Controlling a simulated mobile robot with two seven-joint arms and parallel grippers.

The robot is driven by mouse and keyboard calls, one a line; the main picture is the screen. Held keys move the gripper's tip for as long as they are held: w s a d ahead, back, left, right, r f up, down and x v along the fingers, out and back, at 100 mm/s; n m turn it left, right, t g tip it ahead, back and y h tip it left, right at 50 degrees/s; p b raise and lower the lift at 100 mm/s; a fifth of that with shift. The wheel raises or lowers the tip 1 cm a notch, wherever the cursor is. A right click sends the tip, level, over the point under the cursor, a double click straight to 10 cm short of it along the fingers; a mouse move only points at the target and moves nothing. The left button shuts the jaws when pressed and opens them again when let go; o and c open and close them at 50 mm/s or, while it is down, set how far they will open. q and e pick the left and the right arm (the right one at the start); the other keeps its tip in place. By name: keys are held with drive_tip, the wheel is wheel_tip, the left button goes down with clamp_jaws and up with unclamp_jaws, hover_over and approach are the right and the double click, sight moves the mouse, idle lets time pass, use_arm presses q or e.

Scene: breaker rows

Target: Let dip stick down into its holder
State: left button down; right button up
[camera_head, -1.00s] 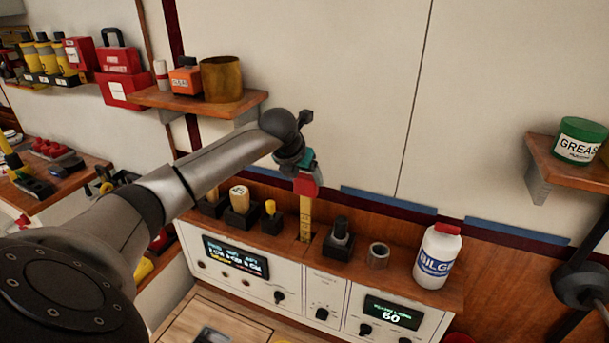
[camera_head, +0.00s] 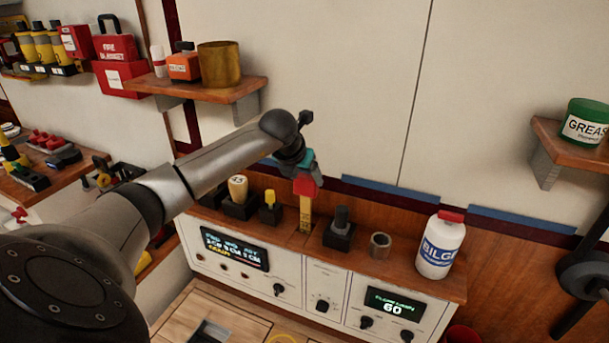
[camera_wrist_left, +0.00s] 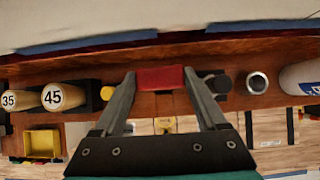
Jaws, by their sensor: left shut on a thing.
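The dip stick is a flat yellow strip (camera_head: 305,213) with a red head (camera_head: 306,187). It stands about upright in the head view, its lower end at the dark slot of its holder (camera_head: 297,239) in the wooden ledge. The lowest part of the strip is hidden, and a short length shows above the ledge. My left gripper (camera_head: 305,179) is shut on the red head from above. In the left wrist view, the red head (camera_wrist_left: 160,78) lies between the two fingertips of my left gripper (camera_wrist_left: 160,76). My right gripper is not in view.
Close by on the ledge stand a yellow-topped peg (camera_head: 269,203), a dark knob on a black block (camera_head: 340,229), a grey metal ring (camera_head: 380,246) and a white bilge bottle (camera_head: 440,246). A control panel (camera_head: 330,290) lies below.

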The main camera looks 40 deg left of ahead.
sight(305, 213)
use_arm(q)
drive_tip(key=shift+f+b, duration=3.9)
drive_tip(key=shift+f, duration=1.4)
drive_tip(key=shift+f+b, duration=0.55)
drive_tip(key=shift+b, duration=0.1)
drive_tip(key=shift+c, duration=1.5)
unclamp_jaws()
drive_tip(key=o, duration=0.3)
